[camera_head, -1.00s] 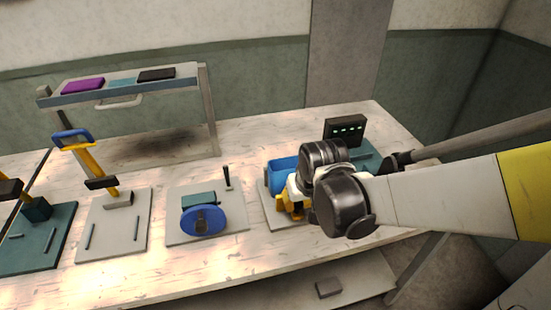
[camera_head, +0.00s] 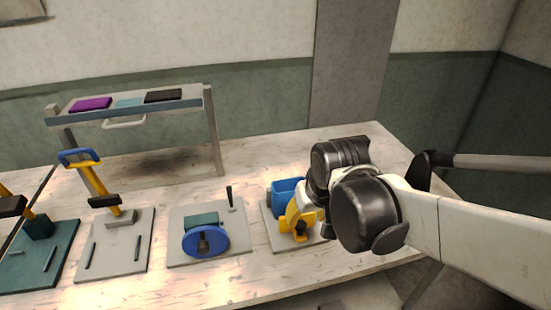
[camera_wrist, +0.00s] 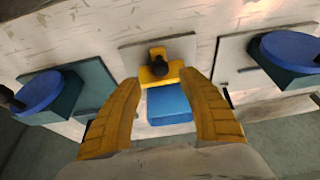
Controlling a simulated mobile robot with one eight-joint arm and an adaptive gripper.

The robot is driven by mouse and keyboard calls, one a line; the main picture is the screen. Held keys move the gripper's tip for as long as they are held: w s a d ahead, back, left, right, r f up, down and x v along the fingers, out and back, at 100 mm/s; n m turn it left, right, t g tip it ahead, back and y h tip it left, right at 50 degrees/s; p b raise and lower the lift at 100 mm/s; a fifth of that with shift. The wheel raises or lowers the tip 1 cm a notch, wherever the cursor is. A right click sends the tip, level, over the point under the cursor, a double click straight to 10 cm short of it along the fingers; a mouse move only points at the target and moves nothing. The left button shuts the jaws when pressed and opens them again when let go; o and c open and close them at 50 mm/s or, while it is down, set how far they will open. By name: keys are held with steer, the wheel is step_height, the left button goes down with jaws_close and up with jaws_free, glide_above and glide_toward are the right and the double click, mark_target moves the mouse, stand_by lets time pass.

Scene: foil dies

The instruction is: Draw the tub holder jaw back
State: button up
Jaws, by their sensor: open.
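The tub holder shows in the wrist view as a blue tub (camera_wrist: 169,104) against a yellow jaw (camera_wrist: 160,73) with a dark round knob (camera_wrist: 158,62). It sits on a pale plate, and the blue tub (camera_head: 285,188) also shows in the head view, partly hidden by my arm. My gripper (camera_wrist: 160,80) has its two yellow fingers spread apart, one on each side of the jaw and tub in the picture. No contact is visible, and the height gap is hard to tell. In the head view my gripper (camera_head: 303,211) overlaps the holder.
A blue wheel (camera_head: 205,241) on a plate with a small black lever (camera_head: 230,196) stands left of the holder. Further left are yellow-armed clamps (camera_head: 92,180). A raised shelf (camera_head: 135,113) carries flat purple, teal and black pieces. The bench front is mostly clear.

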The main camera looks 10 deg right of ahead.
steer(key=v, duration=0.5)
stand_by(0.3)
steer(key=s+t, duration=0.1)
steer(key=s, duration=0.2)
steer(key=s+t, duration=0.1)
steer(key=s, duration=0.1)
steer(key=shift+s+f+t, duration=0.3)
steer(key=shift+s, duration=0.05)
stand_by(0.7)
